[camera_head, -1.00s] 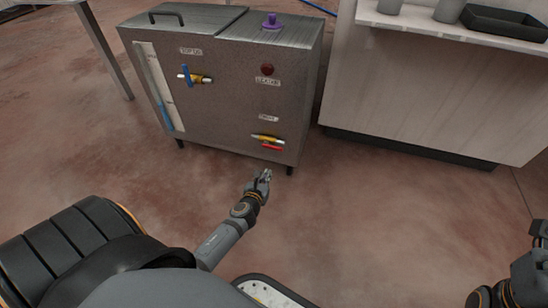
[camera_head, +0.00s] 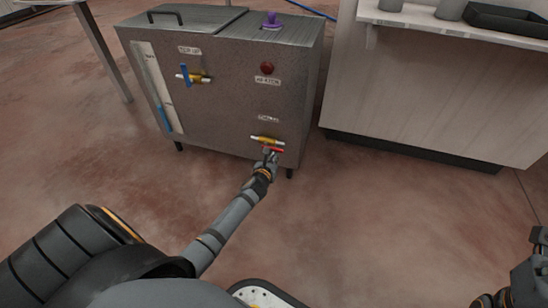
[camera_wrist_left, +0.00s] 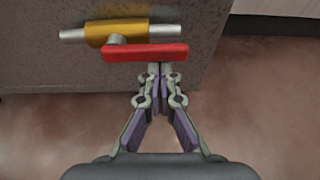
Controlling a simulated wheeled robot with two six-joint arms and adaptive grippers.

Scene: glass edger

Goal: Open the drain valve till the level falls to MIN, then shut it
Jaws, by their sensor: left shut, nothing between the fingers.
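The drain valve (camera_head: 267,140) is a brass body on a silver pipe, low on the right of the tank front (camera_head: 225,115). Its red lever (camera_wrist_left: 145,53) lies along the pipe, level, in the left wrist view. My left gripper (camera_head: 272,158) is at the lever; in the wrist view its closed fingertips (camera_wrist_left: 160,68) meet the lever's lower edge, and I cannot tell whether they touch. The fingers hold nothing. The level gauge (camera_head: 160,88) is a pale strip at the tank's left with blue in its lower part. My right gripper (camera_head: 515,290) is partly visible at the lower right.
A blue-handled valve (camera_head: 190,76) is higher on the tank front. A red heater lamp (camera_head: 267,68) and a purple knob (camera_head: 271,20) are to the right. A cabinet with a shelf (camera_head: 440,85) stands at the right. The floor before the tank is clear.

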